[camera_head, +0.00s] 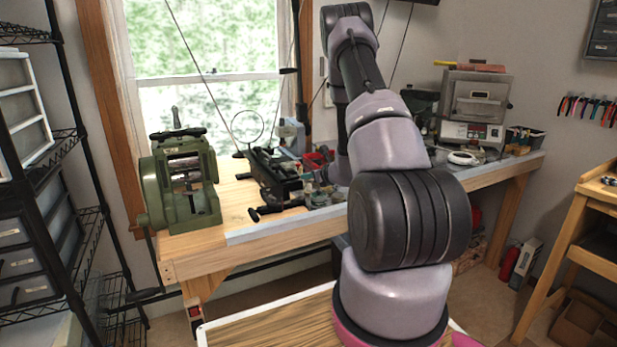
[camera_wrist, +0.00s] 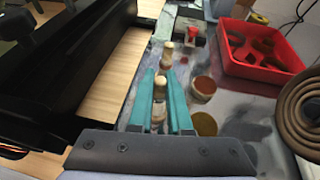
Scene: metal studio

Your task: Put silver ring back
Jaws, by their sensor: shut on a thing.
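In the wrist view my gripper (camera_wrist: 161,76) has two teal fingers reaching over the bench. They are closed around a small, pale piece with a rounded tan top (camera_wrist: 160,88), which looks like a tiny corked vial. A similar tan-topped piece (camera_wrist: 168,53) stands just beyond the fingertips. I cannot make out a silver ring in either view; the wrist picture is small and blurred. In the head view my arm covers part of the bench and my gripper cannot be made out.
A red tray (camera_wrist: 265,72) lies right of the fingers. Small round jars (camera_wrist: 204,88) stand between it and my gripper. A coiled brown object (camera_wrist: 303,112) is at the right edge. A green machine (camera_head: 182,185) stands at the left end of the wooden workbench (camera_head: 232,212).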

